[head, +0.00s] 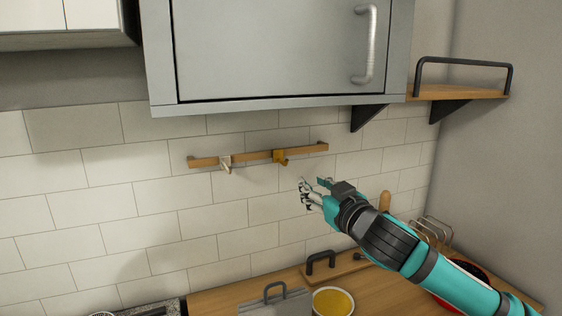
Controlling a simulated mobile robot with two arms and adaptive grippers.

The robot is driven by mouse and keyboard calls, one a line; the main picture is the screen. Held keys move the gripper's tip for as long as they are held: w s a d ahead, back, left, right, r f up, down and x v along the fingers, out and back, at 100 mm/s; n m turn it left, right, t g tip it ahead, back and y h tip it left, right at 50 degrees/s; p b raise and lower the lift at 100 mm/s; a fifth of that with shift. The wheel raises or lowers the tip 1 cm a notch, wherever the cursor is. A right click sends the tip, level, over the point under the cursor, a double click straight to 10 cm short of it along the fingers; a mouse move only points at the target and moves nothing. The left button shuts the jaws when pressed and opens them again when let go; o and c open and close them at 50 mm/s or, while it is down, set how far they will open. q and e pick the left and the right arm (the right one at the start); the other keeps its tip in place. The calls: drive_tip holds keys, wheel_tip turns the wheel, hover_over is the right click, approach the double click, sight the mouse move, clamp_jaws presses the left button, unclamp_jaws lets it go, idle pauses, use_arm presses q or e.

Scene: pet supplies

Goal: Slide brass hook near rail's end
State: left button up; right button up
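A wooden rail (252,156) is fixed on the white tiled wall below the grey cabinet, rising slightly to the right. A brass hook (280,157) hangs on it, right of the rail's middle. A pale, silvery hook (225,164) hangs further left on the same rail. My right gripper (309,184) is below and to the right of the brass hook, apart from it in the picture. Its fingers look spread, with nothing seen between them. My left gripper is not in view.
The grey cabinet (275,45) overhangs the rail. A wooden shelf (460,92) with black brackets is at the upper right. Below are the wooden counter (215,300), a yellow-filled bowl (333,302) and a wire rack (432,230). The wall around the rail is clear.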

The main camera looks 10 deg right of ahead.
sight(286, 164)
drive_tip(key=p+x, duration=0.5)
drive_tip(key=x, duration=0.9)
drive_tip(key=shift+w+a+r, duration=0.1)
drive_tip(key=shift+w, duration=0.3)
drive_tip(key=shift+w+a, duration=0.15)
drive_tip(key=shift+w, duration=0.35)
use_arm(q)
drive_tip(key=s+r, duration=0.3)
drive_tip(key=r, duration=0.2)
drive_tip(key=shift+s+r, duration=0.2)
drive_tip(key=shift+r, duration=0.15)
use_arm(e)
clamp_jaws()
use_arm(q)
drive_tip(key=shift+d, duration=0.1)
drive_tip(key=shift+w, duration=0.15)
